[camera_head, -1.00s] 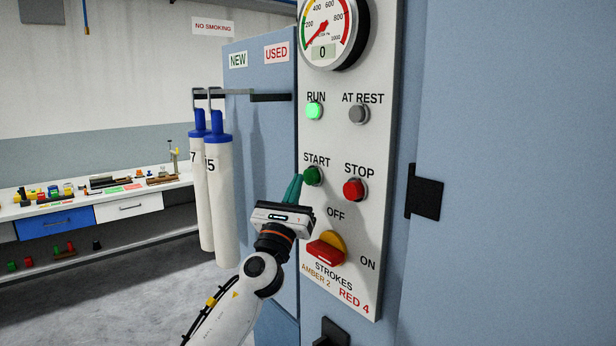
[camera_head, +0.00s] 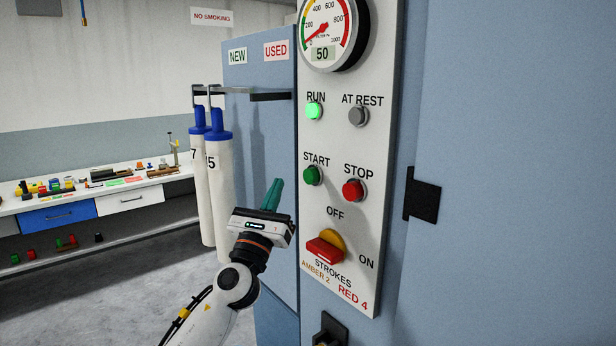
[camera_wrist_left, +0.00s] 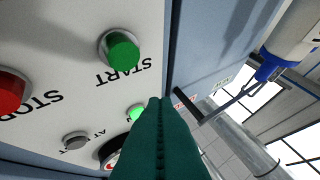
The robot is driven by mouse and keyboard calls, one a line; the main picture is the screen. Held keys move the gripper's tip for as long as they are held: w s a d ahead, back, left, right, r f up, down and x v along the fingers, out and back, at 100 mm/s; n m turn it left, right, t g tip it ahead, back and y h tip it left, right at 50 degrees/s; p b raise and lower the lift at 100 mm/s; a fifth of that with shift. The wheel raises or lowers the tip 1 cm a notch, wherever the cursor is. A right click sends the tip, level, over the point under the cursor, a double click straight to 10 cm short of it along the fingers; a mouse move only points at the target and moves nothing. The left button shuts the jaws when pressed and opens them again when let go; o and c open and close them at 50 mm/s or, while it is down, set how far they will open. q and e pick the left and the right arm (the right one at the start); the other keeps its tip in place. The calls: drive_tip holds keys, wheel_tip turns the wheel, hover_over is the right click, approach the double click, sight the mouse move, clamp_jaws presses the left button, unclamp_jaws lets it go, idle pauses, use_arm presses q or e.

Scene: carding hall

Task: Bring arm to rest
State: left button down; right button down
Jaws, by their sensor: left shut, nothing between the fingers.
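My left gripper (camera_head: 274,190) is shut and empty, with teal fingers pressed together. In the head view it is left of the control panel (camera_head: 340,205), apart from the green START button (camera_head: 312,176). The START button also shows in the left wrist view (camera_wrist_left: 120,48), clear of the fingers (camera_wrist_left: 160,140). The red STOP button (camera_head: 353,190) is to its right. The RUN lamp (camera_head: 314,111) glows green and the AT REST lamp (camera_head: 358,116) is grey and unlit. The gauge (camera_head: 328,30) reads 50. My right gripper is not in view.
A red rotary switch (camera_head: 325,250) sits low on the panel. White filter tubes with blue tops (camera_head: 218,190) hang left of my gripper. A black latch (camera_head: 423,199) juts out at right. A workbench (camera_head: 90,205) stands at the far left; the floor before it is clear.

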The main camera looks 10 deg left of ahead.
use_arm(q)
drive_tip(key=shift+f, duration=0.1)
drive_tip(key=s+a+f+n+g+y, duration=0.2)
drive_tip(key=s+f+n+g, duration=0.25)
drive_tip(key=f+n, duration=0.45)
drive_tip(key=s+a+f+n+g+y, duration=0.1)
drive_tip(key=s+f+n+g+y, duration=0.2)
drive_tip(key=s+f+n, duration=0.65)
drive_tip(key=s+a+f+n+g+y, duration=0.2)
drive_tip(key=f+n+g, duration=0.3)
drive_tip(key=f, duration=0.7)
drive_tip(key=s+d+f+n+g+h, duration=0.2)
drive_tip(key=s+f+n+g, duration=0.4)
drive_tip(key=s, duration=0.7)
drive_tip(key=s+d+f+n+g+h, duration=0.25)
drive_tip(key=s+f+n, duration=0.4)
drive_tip(key=s, duration=0.55)
wheel_tip(320, 180, down, 25)
drive_tip(key=m+g+b, duration=0.1)
drive_tip(key=g, duration=0.1)
drive_tip(key=s+a+f+g+b, duration=0.1)
drive_tip(key=s+a+f, duration=0.1)
drive_tip(key=s+f, duration=1.5)
wheel_tip(320, 180, down, 2)
drive_tip(key=shift+s+a+f, duration=0.15)
drive_tip(key=shift+s+a, duration=0.15)
